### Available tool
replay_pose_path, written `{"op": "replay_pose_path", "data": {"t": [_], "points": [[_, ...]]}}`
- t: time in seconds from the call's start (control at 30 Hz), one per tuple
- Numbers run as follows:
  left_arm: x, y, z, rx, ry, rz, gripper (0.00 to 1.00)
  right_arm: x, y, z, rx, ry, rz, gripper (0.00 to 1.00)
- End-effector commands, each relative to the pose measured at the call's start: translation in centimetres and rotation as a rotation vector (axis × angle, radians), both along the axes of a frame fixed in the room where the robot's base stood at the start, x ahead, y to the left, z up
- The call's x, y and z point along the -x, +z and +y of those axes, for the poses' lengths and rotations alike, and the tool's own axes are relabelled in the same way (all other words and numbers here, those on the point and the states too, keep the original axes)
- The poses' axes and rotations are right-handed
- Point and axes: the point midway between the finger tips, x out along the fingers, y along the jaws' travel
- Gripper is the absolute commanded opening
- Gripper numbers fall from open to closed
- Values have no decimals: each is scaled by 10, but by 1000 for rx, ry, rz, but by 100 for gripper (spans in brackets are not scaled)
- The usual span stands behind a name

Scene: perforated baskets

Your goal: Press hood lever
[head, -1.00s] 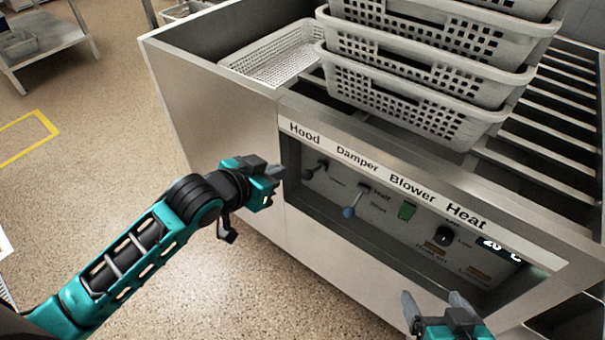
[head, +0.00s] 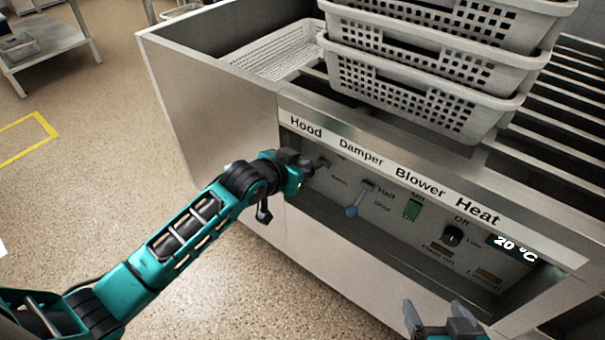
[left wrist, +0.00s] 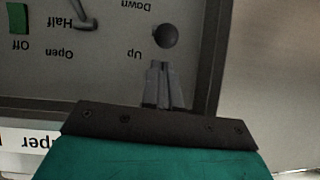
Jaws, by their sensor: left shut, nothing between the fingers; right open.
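The hood lever (head: 323,162) is a dark knob at the left end of the recessed control panel, under the word Hood. In the left wrist view, where the labels appear upside down, its round knob (left wrist: 166,36) shows beside the words Up and Down. My left gripper (head: 312,166) is shut and empty, with its fingers pointing at the lever. In the left wrist view its fingertips (left wrist: 161,65) are just short of the knob in the picture; I cannot tell whether they touch it. My right gripper (head: 442,310) is open and empty at the bottom edge of the head view.
The damper lever (head: 359,199) has a blue tip, right of the hood lever. A green blower switch (head: 412,210), heat dial (head: 453,235) and 20 °C display (head: 514,249) follow. The panel's metal frame surrounds them. Stacked perforated baskets (head: 420,100) stand on top.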

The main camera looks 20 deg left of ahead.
Motion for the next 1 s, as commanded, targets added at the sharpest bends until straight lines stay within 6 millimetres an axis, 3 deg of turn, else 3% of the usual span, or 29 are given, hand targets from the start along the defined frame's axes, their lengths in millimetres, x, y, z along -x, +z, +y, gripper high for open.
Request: {"op": "replay_pose_path", "data": {"t": [0.2,1.0], "points": [[-5,-16,-1,0,-1,-2,0,0,-8,0,0,0,0,86],[-2,-25,1,25,0,-69,0,0,-17,0,1,-1,0,86]]}}
